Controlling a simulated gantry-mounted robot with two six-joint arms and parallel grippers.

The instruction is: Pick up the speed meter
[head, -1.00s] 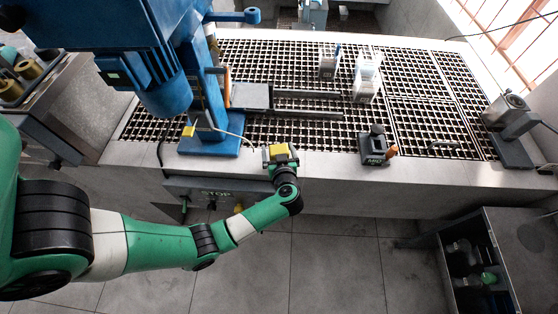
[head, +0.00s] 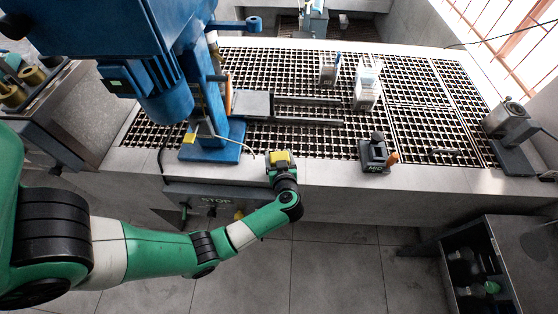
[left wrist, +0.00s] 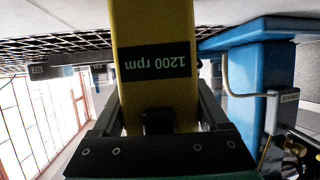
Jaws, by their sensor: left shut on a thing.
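The speed meter (head: 280,156) is a small yellow block at the front edge of the bench, right of the blue machine's base. In the left wrist view the meter (left wrist: 153,25) fills the middle, with a dark display reading "1200 rpm" upside down. My left gripper (head: 281,166) is shut on the meter, with a dark finger on each side of it. The meter's lower end is hidden between the fingers. I cannot tell whether the meter touches the bench. My right gripper is not in view.
The blue machine (head: 208,110) stands close on the left, with a thin cable near the meter. A dark device with an orange part (head: 376,155) is to the right. White containers (head: 367,85) stand on the grating behind. The bench edge between meter and device is clear.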

